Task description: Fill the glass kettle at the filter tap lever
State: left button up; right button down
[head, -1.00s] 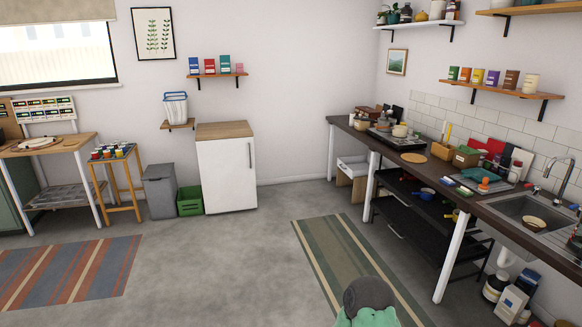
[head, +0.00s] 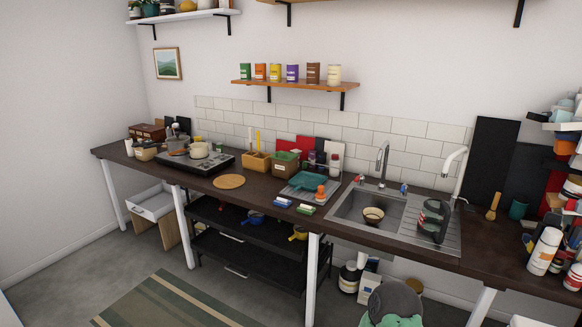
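A rounded glass kettle (head: 432,217) with dark parts stands on the ribbed drainer right of the sink basin; I cannot tell whether it holds water. A white gooseneck tap (head: 455,165) rises just behind and right of it and looks like the filter tap; its lever is too small to make out. A second, metal tap (head: 383,162) stands behind the basin, with a red-topped and a blue-topped fitting either side. Neither of my grippers shows in the head view.
A brown bowl (head: 373,215) sits in the sink (head: 350,206). A white spray can (head: 543,251) and more containers crowd the counter's right end. A wooden brush (head: 493,206) and a teal cup (head: 518,208) stand behind. The floor before the counter is partly covered by a striped rug (head: 170,303).

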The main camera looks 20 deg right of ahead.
aim_at(469, 209)
jog(key=i+l+z, duration=0.3)
jog(key=i+z, duration=0.15)
jog(key=i+l+z, duration=0.1)
jog(key=i+z, duration=0.35)
jog(key=i+j+z, duration=0.1)
jog(key=i+z, duration=0.35)
jog(key=i+l, duration=0.65)
